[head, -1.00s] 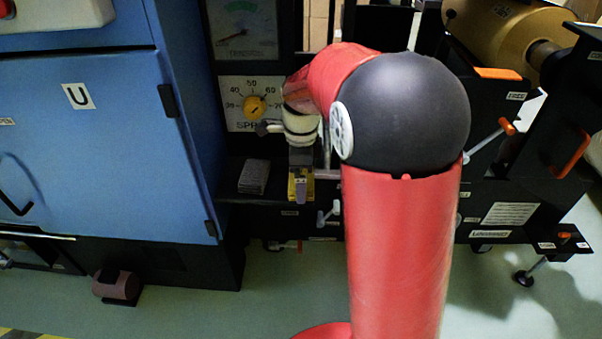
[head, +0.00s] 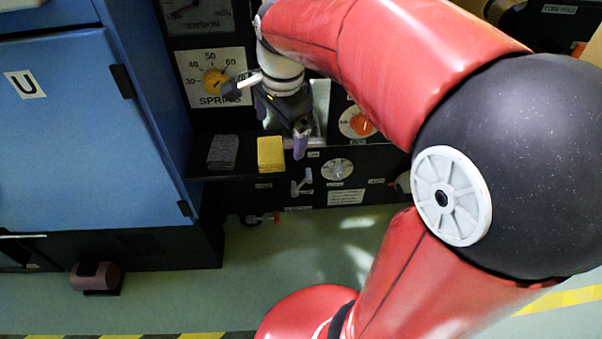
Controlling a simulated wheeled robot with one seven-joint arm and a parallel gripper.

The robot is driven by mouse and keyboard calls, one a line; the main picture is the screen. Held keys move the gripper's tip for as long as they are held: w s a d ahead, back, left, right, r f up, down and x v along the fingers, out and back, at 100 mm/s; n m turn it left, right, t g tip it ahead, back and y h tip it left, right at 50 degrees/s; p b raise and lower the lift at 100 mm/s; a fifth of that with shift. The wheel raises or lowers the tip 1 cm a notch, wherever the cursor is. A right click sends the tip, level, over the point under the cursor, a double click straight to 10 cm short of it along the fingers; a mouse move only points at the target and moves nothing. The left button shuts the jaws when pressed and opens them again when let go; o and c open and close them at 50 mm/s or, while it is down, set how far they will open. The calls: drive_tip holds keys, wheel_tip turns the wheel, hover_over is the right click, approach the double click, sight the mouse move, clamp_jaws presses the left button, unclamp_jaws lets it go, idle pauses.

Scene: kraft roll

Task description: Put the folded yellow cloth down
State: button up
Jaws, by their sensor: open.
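The folded yellow cloth (head: 271,154) lies flat on the black shelf (head: 205,170) below the spring dial. It sits just right of a folded grey cloth (head: 223,152), with a small gap between them. My gripper (head: 281,128) is open and empty, up and to the right of the yellow cloth. One finger with a purple-grey tip points down beside the cloth's right edge. The other finger is partly hidden behind the wrist. No finger appears to touch the cloth.
The yellow-knobbed spring dial (head: 215,82) is on the panel behind, close to my wrist. A blue cabinet (head: 70,130) stands at left. A panel with an orange knob (head: 361,124) and levers (head: 301,183) lies right of and below the shelf.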

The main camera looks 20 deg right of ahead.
drive_tip(key=s+f+n+t, duration=0.1)
drive_tip(key=s+n+t, duration=0.2)
drive_tip(key=s+n, duration=1.1)
drive_tip(key=shift+s+a+f+n+t, duration=0.25)
drive_tip(key=shift+s+n+t, duration=0.15)
drive_tip(key=shift+s, duration=0.1)
